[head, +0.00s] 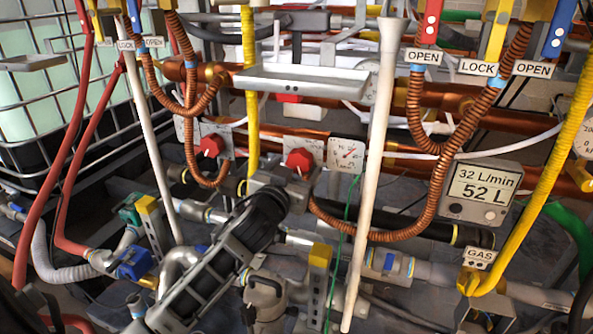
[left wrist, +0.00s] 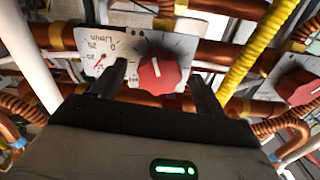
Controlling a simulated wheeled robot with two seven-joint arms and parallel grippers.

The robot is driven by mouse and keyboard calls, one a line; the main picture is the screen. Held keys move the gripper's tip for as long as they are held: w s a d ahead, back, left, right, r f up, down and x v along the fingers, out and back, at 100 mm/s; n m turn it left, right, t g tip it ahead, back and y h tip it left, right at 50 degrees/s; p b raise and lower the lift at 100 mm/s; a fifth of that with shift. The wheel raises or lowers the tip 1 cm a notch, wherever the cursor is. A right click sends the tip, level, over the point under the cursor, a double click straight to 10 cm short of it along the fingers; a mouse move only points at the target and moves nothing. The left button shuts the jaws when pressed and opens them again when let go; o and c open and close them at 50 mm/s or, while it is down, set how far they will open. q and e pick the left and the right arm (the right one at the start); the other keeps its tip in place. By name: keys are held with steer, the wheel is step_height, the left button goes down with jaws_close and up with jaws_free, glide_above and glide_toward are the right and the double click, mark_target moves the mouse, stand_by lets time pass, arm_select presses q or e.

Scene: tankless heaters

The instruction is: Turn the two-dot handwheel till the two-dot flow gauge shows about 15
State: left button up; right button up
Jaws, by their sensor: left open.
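The red handwheel (head: 299,160) sits on a pale plate in the middle of the head view. Its plate seems to carry two small dots in the left wrist view, where the red wheel (left wrist: 160,73) is close. The round flow gauge (head: 347,155) is right of it in the head view; the gauge (left wrist: 97,58) also shows at left in the left wrist view. Its red needle shows, but I cannot read its value surely. My left gripper (head: 283,181) is open, just below the wheel in the head view, fingers on either side of it. Contact is unclear. My right gripper is not seen.
Another red handwheel (head: 211,146) is to the left. A yellow hose (head: 250,95) and a corrugated copper hose (head: 400,232) run close by. A white pole (head: 375,160) stands right of the gauge. A display (head: 484,188) reads 32 L/min, 52 L.

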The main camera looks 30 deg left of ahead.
arm_select(q)
steer(key=shift+w+a, duration=0.15)
steer(key=shift+w, duration=0.45)
steer(key=c, duration=1)
steer(key=shift+o, duration=0.2)
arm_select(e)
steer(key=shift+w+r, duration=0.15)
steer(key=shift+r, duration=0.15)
arm_select(q)
steer(key=shift+m, duration=0.3)
